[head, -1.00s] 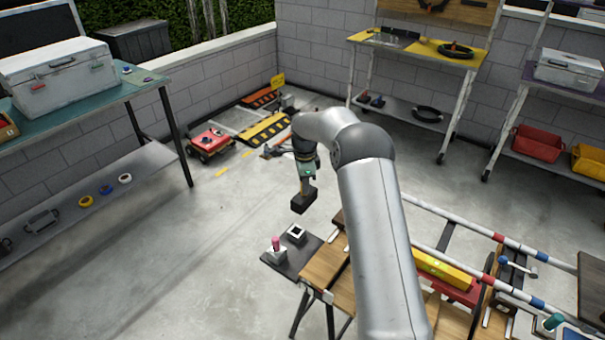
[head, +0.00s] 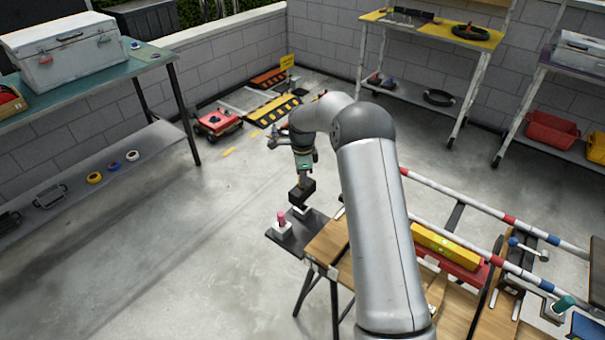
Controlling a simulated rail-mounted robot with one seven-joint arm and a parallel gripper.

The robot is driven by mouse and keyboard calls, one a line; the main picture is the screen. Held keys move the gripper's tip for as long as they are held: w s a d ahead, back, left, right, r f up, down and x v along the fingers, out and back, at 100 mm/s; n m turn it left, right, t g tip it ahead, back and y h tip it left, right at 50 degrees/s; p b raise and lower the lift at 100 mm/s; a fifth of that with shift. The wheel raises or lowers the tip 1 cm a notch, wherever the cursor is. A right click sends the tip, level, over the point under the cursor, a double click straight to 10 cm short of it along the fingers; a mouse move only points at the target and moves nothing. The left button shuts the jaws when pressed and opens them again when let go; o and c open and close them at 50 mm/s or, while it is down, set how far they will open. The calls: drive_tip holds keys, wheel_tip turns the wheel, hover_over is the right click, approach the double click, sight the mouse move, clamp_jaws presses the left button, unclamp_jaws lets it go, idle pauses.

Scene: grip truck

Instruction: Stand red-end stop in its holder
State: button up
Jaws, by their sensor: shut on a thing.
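My gripper (head: 302,181) hangs at the lower end of my arm, left of centre in the head view. It points down and is shut on a dark block (head: 301,192); no red shows on the block from here. Directly below it is a small pale holder (head: 300,211) on a dark plate (head: 290,238), partly hidden by the block. I cannot tell whether block and holder touch. A pinkish-red peg (head: 281,217) stands upright in a second pale holder (head: 282,228), just left and in front. I cannot tell which piece is the red-end stop.
The dark plate sits at the left end of a wooden-topped bench (head: 328,243). Striped rails (head: 475,205), a yellow level (head: 446,246) and a green peg (head: 564,303) are to the right. The floor (head: 190,255) left of the bench is clear.

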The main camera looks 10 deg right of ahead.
drive_tip(key=shift+f+b, duration=1.25)
drive_tip(key=shift+f, duration=1.2)
drive_tip(key=o, duration=1)
drive_tip(key=shift+o, duration=0.2)
drive_tip(key=shift+r, duration=0.1)
wheel_tip(320, 180, up, 17)
drive_tip(key=shift+r+b, duration=0.15)
drive_tip(key=shift+b, duration=0.25)
